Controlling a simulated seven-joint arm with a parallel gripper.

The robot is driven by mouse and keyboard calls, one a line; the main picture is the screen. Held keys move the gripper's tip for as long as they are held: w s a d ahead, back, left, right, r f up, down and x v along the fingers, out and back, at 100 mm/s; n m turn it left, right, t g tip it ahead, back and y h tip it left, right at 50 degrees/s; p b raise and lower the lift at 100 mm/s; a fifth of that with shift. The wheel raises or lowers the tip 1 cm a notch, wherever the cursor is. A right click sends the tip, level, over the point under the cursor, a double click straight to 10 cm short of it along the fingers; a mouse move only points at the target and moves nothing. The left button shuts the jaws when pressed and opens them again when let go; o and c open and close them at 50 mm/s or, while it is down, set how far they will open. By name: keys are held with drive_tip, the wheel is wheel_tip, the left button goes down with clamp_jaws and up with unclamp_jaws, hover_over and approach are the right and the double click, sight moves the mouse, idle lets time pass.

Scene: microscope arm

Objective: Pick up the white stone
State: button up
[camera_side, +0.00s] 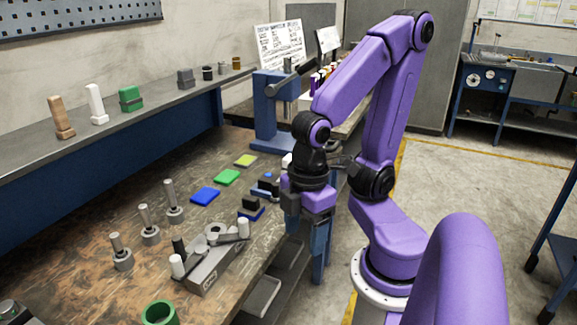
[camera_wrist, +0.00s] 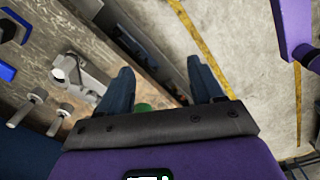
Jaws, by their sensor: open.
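My gripper (camera_side: 303,215) hangs at the table's right edge in the side view. In the wrist view my gripper (camera_wrist: 163,85) has its two fingers wide apart with nothing between them. A small white object (camera_side: 287,160) shows behind my wrist, partly hidden; I cannot tell if it is the white stone. An upright white piece (camera_side: 96,104) stands on the back shelf, far left of my gripper. No white stone shows clearly in the wrist view.
A grey fixture (camera_side: 212,262) with white knobs stands left of my gripper; it also shows in the wrist view (camera_wrist: 88,75). Several grey posts, coloured pads and a green ring (camera_side: 160,314) are on the table (camera_side: 85,275). A blue press (camera_side: 270,115) stands at the back.

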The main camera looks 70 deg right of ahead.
drive_tip(key=w+d+r+m+t, duration=0.1)
drive_tip(key=w+d+m, duration=0.1)
drive_tip(key=w+m, duration=0.85)
drive_tip(key=w+d+m+h, duration=0.2)
drive_tip(key=w+d+m, duration=0.4)
drive_tip(key=w+d, duration=0.7)
drive_tip(key=w+d+f+m+h, duration=0.1)
drive_tip(key=w+d+m, duration=0.2)
drive_tip(key=d, duration=0.3)
drive_tip(key=w+d+m+h, duration=0.1)
drive_tip(key=w+d+m, duration=0.25)
drive_tip(key=d, duration=0.25)
drive_tip(key=s+d+f+m+g, duration=0.15)
drive_tip(key=d+m, duration=0.25)
drive_tip(key=d, duration=0.5)
drive_tip(key=s+d+f+m, duration=0.1)
drive_tip(key=s+d+m, duration=0.15)
drive_tip(key=d, duration=0.65)
drive_tip(key=shift+m+h, duration=0.4)
drive_tip(key=shift+m, duration=0.05)
drive_tip(key=x, duration=1.6)
drive_tip(key=shift+w+f, duration=0.2)
drive_tip(key=shift+f, duration=0.05)
clamp_jaws()
